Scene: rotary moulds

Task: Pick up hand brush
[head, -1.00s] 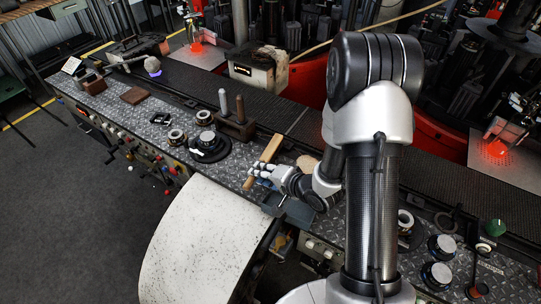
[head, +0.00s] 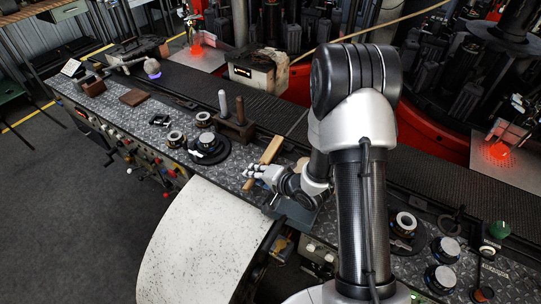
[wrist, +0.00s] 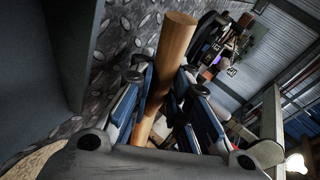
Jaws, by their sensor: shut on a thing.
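A long wooden handle (head: 271,149), which appears to be the hand brush, lies over the diamond-plate bench by its back edge, left of my arm. The far end of the handle sticks out beyond the fingertips. Bristles cannot be made out. I cannot tell whether the brush still touches the bench.
A wooden block with upright pegs (head: 236,129) stands left of the handle. Round mould parts (head: 208,147) sit farther left. A grey tray (head: 290,211) lies under my wrist. A white curved cover (head: 205,240) is in front. More round parts (head: 445,249) stand at the right.

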